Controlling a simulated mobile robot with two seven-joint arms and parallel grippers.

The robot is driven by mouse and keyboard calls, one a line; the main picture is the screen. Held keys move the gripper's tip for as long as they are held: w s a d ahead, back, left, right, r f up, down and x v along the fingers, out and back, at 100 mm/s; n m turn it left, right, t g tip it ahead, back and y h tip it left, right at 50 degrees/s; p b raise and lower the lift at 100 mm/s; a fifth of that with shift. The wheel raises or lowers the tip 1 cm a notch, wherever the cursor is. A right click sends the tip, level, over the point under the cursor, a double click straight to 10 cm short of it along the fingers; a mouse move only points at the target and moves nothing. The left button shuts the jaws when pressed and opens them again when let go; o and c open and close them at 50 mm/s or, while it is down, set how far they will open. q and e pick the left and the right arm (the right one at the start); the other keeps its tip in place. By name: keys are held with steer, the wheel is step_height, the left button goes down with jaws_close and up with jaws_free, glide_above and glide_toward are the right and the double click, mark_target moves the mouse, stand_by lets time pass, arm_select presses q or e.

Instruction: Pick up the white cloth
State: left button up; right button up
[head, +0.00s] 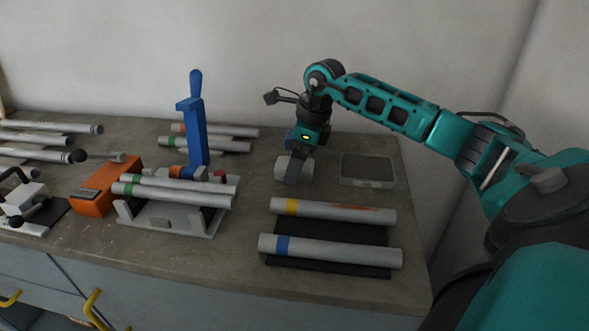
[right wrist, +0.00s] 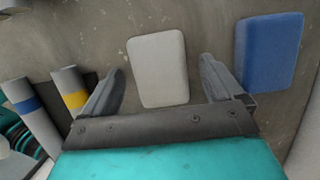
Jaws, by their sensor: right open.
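The white cloth (right wrist: 158,70) is a pale, rounded, folded pad lying flat on the bench. In the head view the white cloth (head: 281,168) is partly hidden behind a finger of my right gripper (head: 295,176). In the right wrist view my right gripper (right wrist: 160,82) is open, with one finger on each side of the cloth and gaps between. Nothing is held. I cannot tell how high the fingertips are above the bench. My left gripper is in neither view.
A blue cloth (right wrist: 268,52) lies beside the white one. A grey tray (head: 368,184) stands to its right. Tubes with yellow (head: 335,211) and blue (head: 330,250) bands lie in front. A blue-handled clamp (head: 195,130) and a tube jig (head: 165,222) stand to the left.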

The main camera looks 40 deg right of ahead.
steer(key=shift+f, duration=0.15)
steer(key=shift+c, duration=0.4)
steer(key=c, duration=1.1)
